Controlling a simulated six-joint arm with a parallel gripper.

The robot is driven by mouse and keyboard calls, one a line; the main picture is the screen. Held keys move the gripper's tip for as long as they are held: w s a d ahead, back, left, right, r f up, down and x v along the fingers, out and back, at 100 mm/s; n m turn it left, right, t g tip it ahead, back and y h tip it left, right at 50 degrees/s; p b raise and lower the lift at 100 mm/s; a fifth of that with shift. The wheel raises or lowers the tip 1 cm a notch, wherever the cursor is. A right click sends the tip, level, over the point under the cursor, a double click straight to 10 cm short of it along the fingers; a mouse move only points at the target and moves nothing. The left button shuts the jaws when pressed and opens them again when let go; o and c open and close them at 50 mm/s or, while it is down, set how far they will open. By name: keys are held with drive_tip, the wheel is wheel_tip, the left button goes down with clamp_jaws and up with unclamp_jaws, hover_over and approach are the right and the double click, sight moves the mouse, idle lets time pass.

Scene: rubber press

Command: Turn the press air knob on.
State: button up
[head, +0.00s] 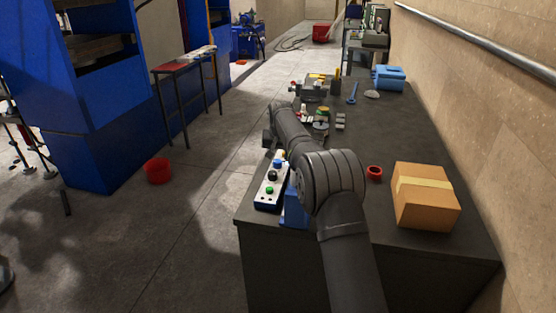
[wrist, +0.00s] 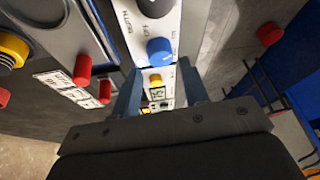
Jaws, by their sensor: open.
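The control box (head: 261,203) stands on the left edge of the dark bench, with a blue knob (head: 278,163), a black knob (head: 272,176), a green button (head: 269,190) and a yellow part at its far end. In the wrist view the blue knob (wrist: 160,50) sits on the white panel below the black knob (wrist: 155,6); I cannot read which is labelled air. My gripper (wrist: 158,72) is open and empty. Its two fingers point towards the blue knob from either side, and I cannot tell whether they touch it. In the head view its fingertips are not clear.
A cardboard box (head: 427,198) and a small red ring-shaped part (head: 374,173) lie on the bench (head: 470,250) to the right. A blue box (head: 389,78) and tools are farther back. A large blue press (head: 100,150) and a red bucket (head: 158,170) stand left, across open floor.

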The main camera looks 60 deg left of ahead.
sight(278, 161)
drive_tip(key=v, duration=1.3)
drive_tip(key=shift+d+r, duration=0.1)
drive_tip(key=x, duration=1.7)
